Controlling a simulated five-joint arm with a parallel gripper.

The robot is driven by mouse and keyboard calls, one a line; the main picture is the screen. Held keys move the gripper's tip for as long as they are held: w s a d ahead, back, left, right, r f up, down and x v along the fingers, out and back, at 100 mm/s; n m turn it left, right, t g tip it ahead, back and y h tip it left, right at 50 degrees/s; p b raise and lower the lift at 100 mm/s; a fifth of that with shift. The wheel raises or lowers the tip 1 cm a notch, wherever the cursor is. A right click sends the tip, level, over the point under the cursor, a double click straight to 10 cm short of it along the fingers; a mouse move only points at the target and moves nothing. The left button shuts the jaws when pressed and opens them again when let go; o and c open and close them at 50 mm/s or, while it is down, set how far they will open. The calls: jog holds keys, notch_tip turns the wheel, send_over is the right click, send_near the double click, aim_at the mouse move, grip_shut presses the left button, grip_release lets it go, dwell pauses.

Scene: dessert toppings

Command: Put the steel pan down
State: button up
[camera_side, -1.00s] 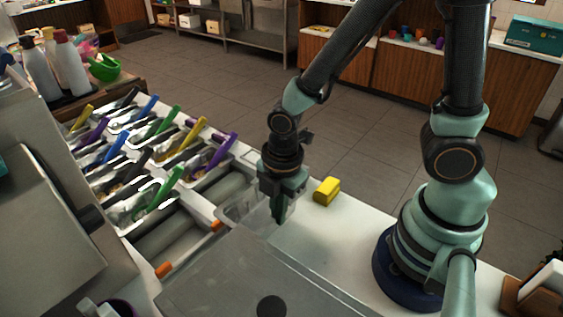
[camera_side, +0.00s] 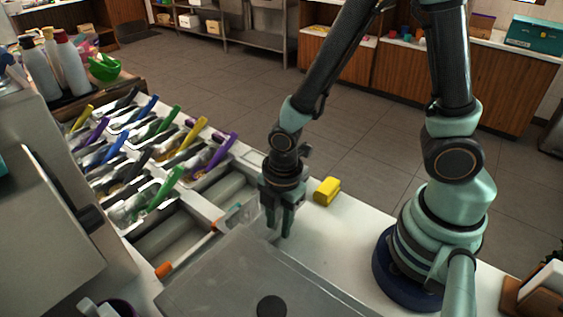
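My gripper (camera_side: 279,228) points down over the white counter beside the topping wells. Its two fingers show apart with a gap between them, and I see nothing held there. A shiny steel pan (camera_side: 239,214) shows just left of the fingers, low in the well area behind the grey lid. Its lower part is hidden, and I cannot tell whether a finger still touches its rim.
Several topping pans with coloured handles fill the rows at left. An empty well (camera_side: 168,237) lies nearer, beside an orange-ended bar (camera_side: 190,250). A yellow block (camera_side: 327,191) sits right of my gripper. A grey lid (camera_side: 225,280) covers the front.

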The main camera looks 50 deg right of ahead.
notch_tip(320, 180, up, 12)
jog(key=w+d+r+m+t, duration=0.2)
jog(key=d+r+m+t, duration=0.3)
jog(key=d+r+m, duration=0.5)
jog(key=m, duration=0.8)
jog(key=shift+d, duration=0.25)
